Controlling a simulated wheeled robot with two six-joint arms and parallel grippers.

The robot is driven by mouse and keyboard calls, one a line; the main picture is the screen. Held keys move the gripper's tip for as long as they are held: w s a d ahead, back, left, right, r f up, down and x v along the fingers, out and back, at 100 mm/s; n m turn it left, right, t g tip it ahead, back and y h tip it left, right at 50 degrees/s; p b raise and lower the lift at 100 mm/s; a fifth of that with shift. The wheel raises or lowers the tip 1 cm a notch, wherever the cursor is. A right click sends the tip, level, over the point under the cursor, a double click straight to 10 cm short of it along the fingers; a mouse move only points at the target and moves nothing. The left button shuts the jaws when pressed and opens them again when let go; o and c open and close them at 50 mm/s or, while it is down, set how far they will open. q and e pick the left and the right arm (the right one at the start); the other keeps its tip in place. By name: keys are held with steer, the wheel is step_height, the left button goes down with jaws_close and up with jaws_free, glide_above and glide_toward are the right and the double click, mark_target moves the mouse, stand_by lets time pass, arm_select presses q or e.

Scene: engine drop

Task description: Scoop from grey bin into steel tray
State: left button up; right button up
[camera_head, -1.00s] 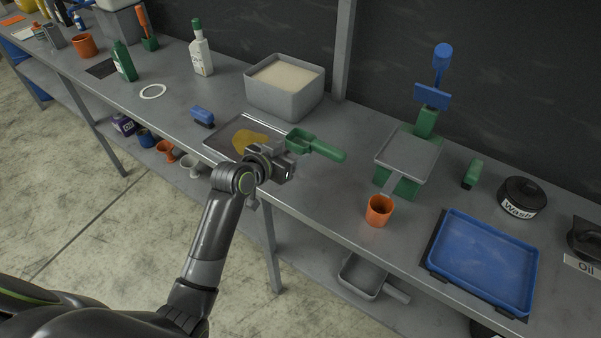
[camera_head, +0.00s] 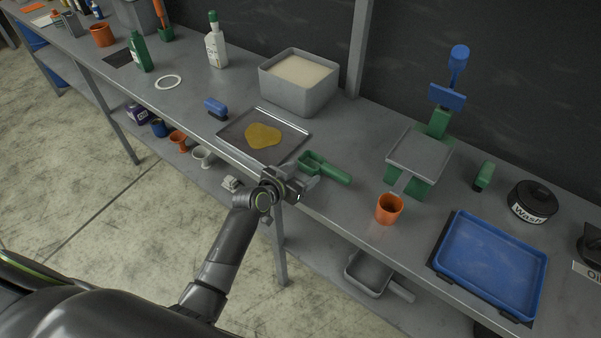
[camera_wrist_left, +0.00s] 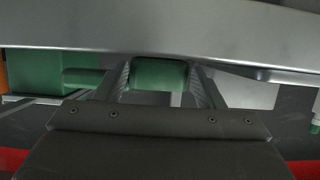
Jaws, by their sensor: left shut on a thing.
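The grey bin (camera_head: 312,98) stands at the back of the bench, holding pale, fine material. The flat steel tray (camera_head: 236,137) lies in front of it with an amber puddle (camera_head: 263,135) on it. My left gripper (camera_head: 308,186) is at the bench's front edge, right of the tray, shut on a green scoop (camera_head: 335,172). The scoop's bowl is at its left end and looks empty; the exact grip point is partly hidden in the head view. In the left wrist view a green part of the scoop (camera_wrist_left: 158,75) sits between the fingers. My right gripper is not in view.
A blue brush (camera_head: 215,108) lies left of the tray. To the right stand a green scale (camera_head: 420,150), an orange cup (camera_head: 389,209) and a blue tray (camera_head: 490,262). Bottles stand at the back left. A post (camera_head: 359,50) rises behind the bin.

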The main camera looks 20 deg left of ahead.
arm_select(q)
steer(key=shift+f, duration=0.1)
steer(key=o, duration=0.5)
steer(key=shift+f, duration=0.15)
steer(key=o, duration=0.5)
steer(key=b+v, duration=0.2)
steer(key=v, duration=0.6)
steer(key=b+v, duration=0.2)
steer(key=v, duration=0.7)
steer(key=shift+s+d+r, duration=0.1)
steer(key=shift+s+r, duration=0.1)
steer(key=shift+r, duration=0.1)
